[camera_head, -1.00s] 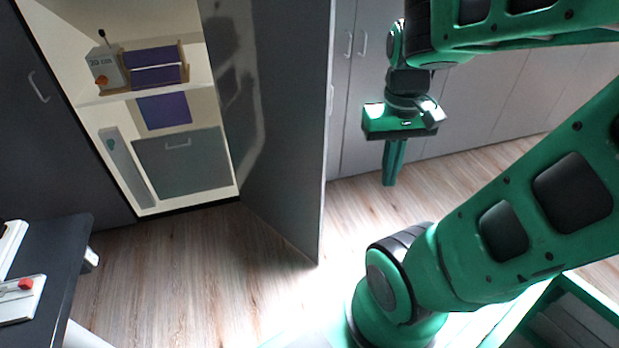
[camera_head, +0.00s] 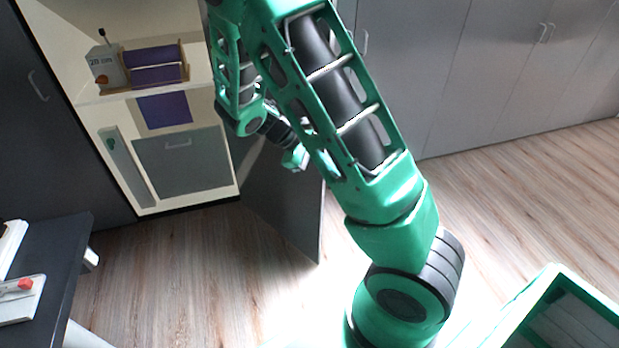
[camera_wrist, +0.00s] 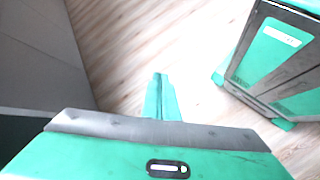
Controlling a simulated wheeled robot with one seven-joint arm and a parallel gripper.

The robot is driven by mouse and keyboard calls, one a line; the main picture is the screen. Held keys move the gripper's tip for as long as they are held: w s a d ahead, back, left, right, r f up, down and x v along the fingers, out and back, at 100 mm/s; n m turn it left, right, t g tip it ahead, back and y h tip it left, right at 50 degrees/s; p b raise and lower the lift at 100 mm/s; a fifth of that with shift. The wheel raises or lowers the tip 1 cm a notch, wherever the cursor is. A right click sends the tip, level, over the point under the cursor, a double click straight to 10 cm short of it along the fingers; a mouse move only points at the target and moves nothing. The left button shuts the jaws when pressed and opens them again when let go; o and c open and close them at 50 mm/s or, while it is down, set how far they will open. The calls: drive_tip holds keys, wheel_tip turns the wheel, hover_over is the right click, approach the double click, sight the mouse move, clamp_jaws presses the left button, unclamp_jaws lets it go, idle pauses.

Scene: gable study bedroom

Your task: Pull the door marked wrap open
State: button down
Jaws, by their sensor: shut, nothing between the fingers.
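A dark grey cabinet door (camera_head: 287,205) stands swung wide open in the head view, hinged at the right side of a lit cabinet. No "wrap" marking is readable on it, and my arm covers its upper part. My gripper (camera_wrist: 161,96) shows in the wrist view with its green fingers together and empty, pointing down over the wood floor.
A dark desk (camera_head: 50,270) stands at left. Closed grey doors (camera_head: 480,75) line the right wall. The floor (camera_head: 200,275) before the cabinet is clear.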

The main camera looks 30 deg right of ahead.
drive_tip(key=w+a+f+n+t+h, duration=0.4)
drive_tip(key=w+a+f+n+h, duration=0.1)
drive_tip(key=f+n, duration=0.3)
drive_tip(key=w+a+f+n+t+h, duration=0.4)
drive_tip(key=w+a+f+n+h, duration=0.1)
drive_tip(key=w+f+n, duration=0.15)
approach(312, 176)
drive_tip(key=shift+n, duration=0.25)
drive_tip(key=d+r, duration=0.1)
drive_tip(key=d, duration=0.1)
drive_tip(key=s+d+r, duration=0.1)
drive_tip(key=d+r, duration=0.1)
drive_tip(key=s+d+r, duration=0.1)
drive_tip(key=d, duration=0.2)
drive_tip(key=shift+d+r, duration=0.1)
drive_tip(key=shift+r, duration=0.3)
